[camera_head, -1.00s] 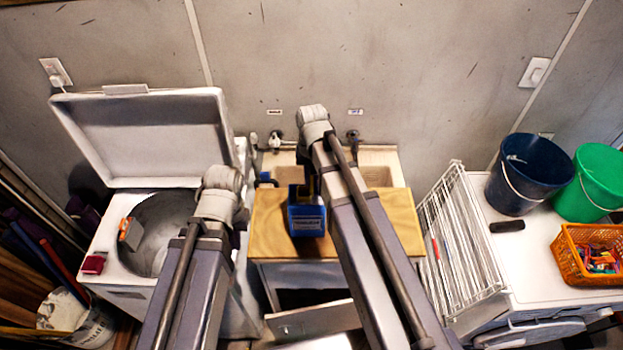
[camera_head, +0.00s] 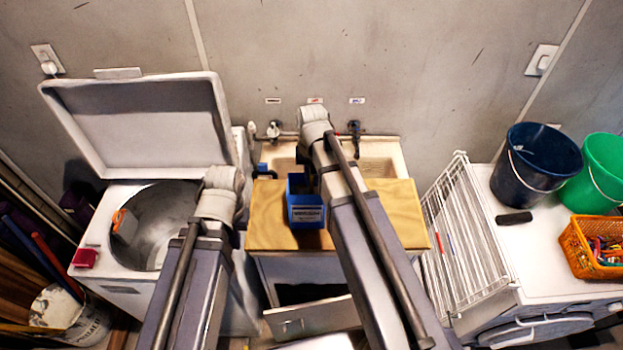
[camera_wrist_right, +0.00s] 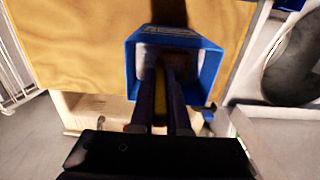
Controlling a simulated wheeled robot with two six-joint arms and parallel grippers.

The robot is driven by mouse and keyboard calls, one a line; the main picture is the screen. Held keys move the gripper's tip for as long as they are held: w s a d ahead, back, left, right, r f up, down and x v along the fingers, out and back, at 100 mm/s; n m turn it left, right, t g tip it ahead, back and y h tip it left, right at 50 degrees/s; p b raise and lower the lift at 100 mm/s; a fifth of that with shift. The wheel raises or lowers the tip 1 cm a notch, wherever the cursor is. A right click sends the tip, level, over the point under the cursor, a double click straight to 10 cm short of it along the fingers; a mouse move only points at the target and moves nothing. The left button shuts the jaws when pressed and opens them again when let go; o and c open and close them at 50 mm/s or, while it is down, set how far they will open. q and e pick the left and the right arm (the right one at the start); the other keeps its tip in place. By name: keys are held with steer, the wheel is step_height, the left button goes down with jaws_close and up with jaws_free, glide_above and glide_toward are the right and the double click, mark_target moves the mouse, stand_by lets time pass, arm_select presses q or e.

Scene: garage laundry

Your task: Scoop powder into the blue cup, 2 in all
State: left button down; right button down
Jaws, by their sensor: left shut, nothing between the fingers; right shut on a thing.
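The blue box (camera_head: 306,214) with a white label stands upright and open-topped on the wooden board. In the right wrist view the box (camera_wrist_right: 130,75) shows pale contents, probably powder. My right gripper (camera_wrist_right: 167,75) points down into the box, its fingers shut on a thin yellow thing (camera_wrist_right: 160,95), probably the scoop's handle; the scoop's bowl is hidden. In the head view my right arm covers that gripper. My left gripper (camera_head: 232,212) is shut and empty beside the board's left edge, its fingers mostly hidden behind my wrist. A small blue thing (camera_head: 262,169) by the sink may be the cup.
The wooden board (camera_head: 268,235) lies in front of a sink (camera_head: 385,155). An open washer (camera_head: 160,225) stands at the left. A white wire rack (camera_head: 465,235) stands at the right, beside a white top with buckets (camera_head: 540,160) and an orange basket (camera_head: 590,262). The board's right end is clear.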

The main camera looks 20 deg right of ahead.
steer(key=shift+f+b, duration=1.3)
steer(key=shift+r, duration=0.1)
stand_by(0.7)
step_height(320, 180, up, 14)
steer(key=p, duration=1.4)
